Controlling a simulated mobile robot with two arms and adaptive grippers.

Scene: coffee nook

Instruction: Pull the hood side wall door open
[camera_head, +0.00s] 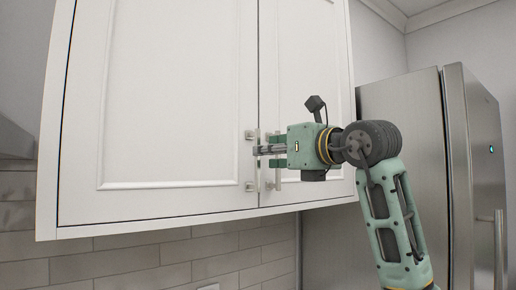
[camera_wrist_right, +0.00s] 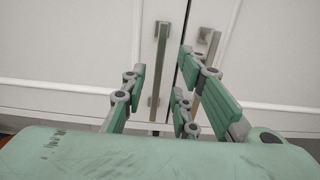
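The hood side wall cabinet has a wide left door (camera_head: 165,95) and a right door (camera_head: 305,60), both looking shut. The left door's upright bar handle (camera_head: 257,172) is near the seam; it also shows in the right wrist view (camera_wrist_right: 158,60). The right door's handle (camera_head: 278,180) stands just across the seam, partly hidden by my gripper. My right gripper (camera_head: 262,149) reaches in from the right to the handles. In the wrist view its fingers are apart, with the left door's handle appearing between them. Contact cannot be told. My left gripper is not in view.
A steel fridge (camera_head: 405,120) stands at the right, behind my right arm. A tiled wall (camera_head: 150,262) runs below the cabinet. A grey hood edge (camera_head: 15,137) shows at the far left. The space before the left door is clear.

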